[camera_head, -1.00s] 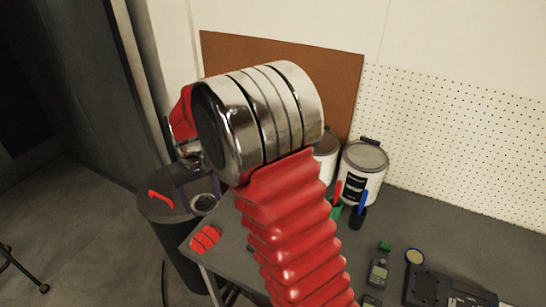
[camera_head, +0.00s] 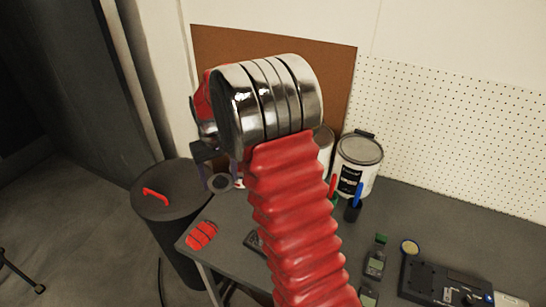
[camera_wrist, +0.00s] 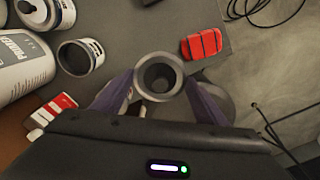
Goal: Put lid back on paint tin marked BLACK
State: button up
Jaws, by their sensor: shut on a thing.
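My gripper (camera_wrist: 160,88) has two purple fingers shut on a round grey lid (camera_wrist: 158,77) with a dark recessed middle. In the head view the lid (camera_head: 220,183) hangs by the table's left edge, beside my arm. In the wrist view a small open tin (camera_wrist: 80,57), dark inside with a pale label, stands on the table left of the lid and apart from it. Another small tin (camera_wrist: 62,12) with a closed top stands at the upper left. I cannot read which tin is marked BLACK. My arm hides the small tins in the head view.
A large white tin with a PRIMER label (camera_wrist: 22,65) stands left of the open tin. A red ribbed object (camera_head: 202,235) lies near the table's corner.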

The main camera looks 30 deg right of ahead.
jog(key=d+f+m, duration=0.1)
jog(key=d+m, duration=0.1)
jog(key=d, duration=1.7)
jog(key=shift+s+d+m, duration=0.2)
jog(key=shift+d+m, duration=0.2)
jog(key=shift+f, duration=0.25)
jog(key=shift+f, duration=3.05)
jog(key=shift+s, duration=0.15)
jog(key=shift+f, duration=0.15)
jog(key=o, duration=1.1)
